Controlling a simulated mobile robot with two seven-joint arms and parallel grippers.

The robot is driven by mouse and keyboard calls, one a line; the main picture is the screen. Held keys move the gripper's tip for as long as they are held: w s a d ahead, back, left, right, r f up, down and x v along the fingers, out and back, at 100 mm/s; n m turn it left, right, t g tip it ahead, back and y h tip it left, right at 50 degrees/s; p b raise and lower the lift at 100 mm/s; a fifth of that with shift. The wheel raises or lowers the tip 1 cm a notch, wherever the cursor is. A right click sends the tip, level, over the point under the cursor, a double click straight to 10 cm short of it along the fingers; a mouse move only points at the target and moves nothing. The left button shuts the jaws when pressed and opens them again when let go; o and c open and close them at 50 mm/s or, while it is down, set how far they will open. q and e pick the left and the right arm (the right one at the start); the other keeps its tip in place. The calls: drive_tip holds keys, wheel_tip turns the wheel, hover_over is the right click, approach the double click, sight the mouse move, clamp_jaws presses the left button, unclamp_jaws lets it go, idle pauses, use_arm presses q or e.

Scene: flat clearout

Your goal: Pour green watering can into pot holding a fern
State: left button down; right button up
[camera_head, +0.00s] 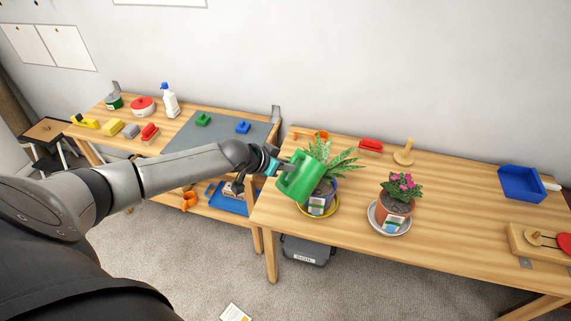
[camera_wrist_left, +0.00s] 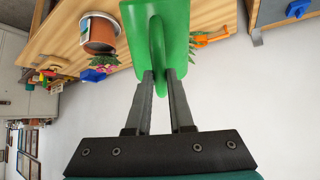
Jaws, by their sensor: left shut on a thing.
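The green watering can (camera_head: 299,177) is held by my left gripper (camera_head: 277,166) above the near edge of the fern's pot. In the left wrist view the fingers of my left gripper (camera_wrist_left: 161,85) are shut on the handle of the green watering can (camera_wrist_left: 172,30). The fern (camera_head: 338,162) stands in a blue pot (camera_head: 323,196) on a yellow saucer (camera_head: 333,211). The can covers part of the pot and leaves. I cannot tell whether water flows or where the spout points. My right gripper is not in view.
A pink-flowered plant in a terracotta pot (camera_head: 394,207) on a grey saucer (camera_head: 375,221) stands to the right. Behind are a red object (camera_head: 370,145) and a wooden peg stand (camera_head: 404,155). The table's front middle is clear.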

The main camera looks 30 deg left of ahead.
use_arm(q)
drive_tip(key=shift+w+d+r+g, duration=0.15)
drive_tip(key=shift+w+r+g, duration=0.1)
drive_tip(key=shift+w+g, duration=0.3)
drive_tip(key=shift+w+d+r+g, duration=0.1)
drive_tip(key=shift+w+r+g, duration=0.2)
drive_tip(key=shift+w, duration=0.4)
idle(6.8)
